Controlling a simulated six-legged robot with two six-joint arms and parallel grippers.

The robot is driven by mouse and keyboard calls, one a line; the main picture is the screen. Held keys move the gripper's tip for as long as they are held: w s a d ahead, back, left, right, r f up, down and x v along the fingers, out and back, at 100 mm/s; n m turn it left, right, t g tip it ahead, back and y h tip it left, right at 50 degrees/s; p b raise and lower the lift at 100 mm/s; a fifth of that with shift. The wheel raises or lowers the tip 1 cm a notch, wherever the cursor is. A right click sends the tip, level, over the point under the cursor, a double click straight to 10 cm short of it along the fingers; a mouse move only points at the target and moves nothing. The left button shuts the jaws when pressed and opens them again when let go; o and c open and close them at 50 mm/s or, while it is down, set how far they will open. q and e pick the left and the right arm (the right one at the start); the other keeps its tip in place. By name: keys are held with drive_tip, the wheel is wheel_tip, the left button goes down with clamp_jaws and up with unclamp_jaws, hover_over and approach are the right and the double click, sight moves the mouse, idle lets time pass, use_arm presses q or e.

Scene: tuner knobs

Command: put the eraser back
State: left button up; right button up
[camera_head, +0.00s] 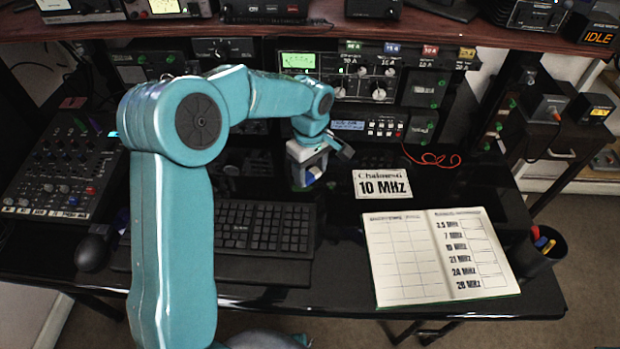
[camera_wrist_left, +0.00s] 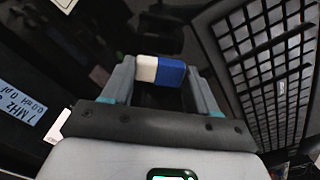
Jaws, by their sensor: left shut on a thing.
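The eraser (camera_wrist_left: 160,71) is a small block, white on one end and blue on the other. My left gripper (camera_head: 311,177) is shut on it, seen best in the left wrist view, where the eraser sits between the two fingers (camera_wrist_left: 160,72). In the head view the gripper is over the black desk, just right of the keyboard's far end, and the eraser (camera_head: 313,174) shows only as a small blue and white patch. I cannot tell how high it is above the desk. My right gripper is not in view.
A keyboard (camera_head: 262,228) lies nearby; an open notebook (camera_head: 405,258) and a "10 MHz" card (camera_head: 382,183) lie to the right. A pen cup (camera_head: 540,250) stands at the right edge. Radio equipment (camera_head: 370,80) lines the back. A mixer (camera_head: 62,168) is at left.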

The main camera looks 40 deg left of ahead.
sight(310, 174)
use_arm(q)
drive_tip(key=shift+f, duration=1.55)
drive_tip(key=shift+f, duration=0.1)
drive_tip(key=shift+f+b, duration=0.15)
drive_tip(key=shift+b, duration=0.15)
drive_tip(key=o, duration=0.9)
drive_tip(key=shift+o, duration=0.2)
drive_tip(key=shift+r+p, duration=0.3)
drive_tip(key=shift+r, duration=0.3)
wheel_tip(310, 174, up, 11)
drive_tip(key=p, duration=0.1)
drive_tip(key=shift+r, duration=0.15)
